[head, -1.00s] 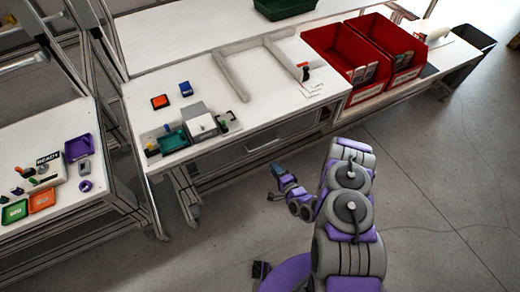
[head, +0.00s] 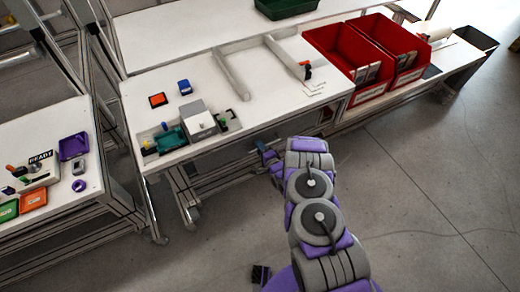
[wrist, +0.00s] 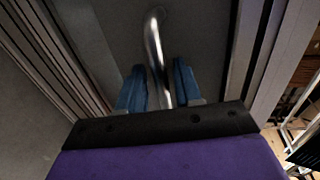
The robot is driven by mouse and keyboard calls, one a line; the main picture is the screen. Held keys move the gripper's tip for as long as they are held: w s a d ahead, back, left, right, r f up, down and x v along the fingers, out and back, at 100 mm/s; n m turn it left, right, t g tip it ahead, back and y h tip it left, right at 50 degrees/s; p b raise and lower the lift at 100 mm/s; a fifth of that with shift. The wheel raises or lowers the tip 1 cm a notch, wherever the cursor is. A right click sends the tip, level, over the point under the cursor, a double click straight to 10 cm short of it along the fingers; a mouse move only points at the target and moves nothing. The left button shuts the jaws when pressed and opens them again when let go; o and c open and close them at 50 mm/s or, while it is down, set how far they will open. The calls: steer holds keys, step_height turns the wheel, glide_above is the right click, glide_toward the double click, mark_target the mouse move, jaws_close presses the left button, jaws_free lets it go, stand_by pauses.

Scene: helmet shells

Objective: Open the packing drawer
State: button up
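The packing drawer's dark front (head: 232,152) is set under the white workbench, and my arm covers much of it in the head view. In the wrist view its dark panel (wrist: 212,40) fills the upper middle. The drawer's shiny metal bar handle (wrist: 154,42) runs down between the two blue fingers of my gripper (wrist: 158,72). The fingers are apart on either side of the handle, with a visible gap, so my gripper is open around it. In the head view my gripper (head: 266,151) is at the drawer front, partly hidden by my arm. The drawer looks closed.
Red bins (head: 350,62) stand at the right. A side table (head: 60,187) is at the left. The floor at right is clear.

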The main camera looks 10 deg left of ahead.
steer(key=shift+w, duration=0.1)
steer(key=shift+c, duration=0.4)
jaws_close()
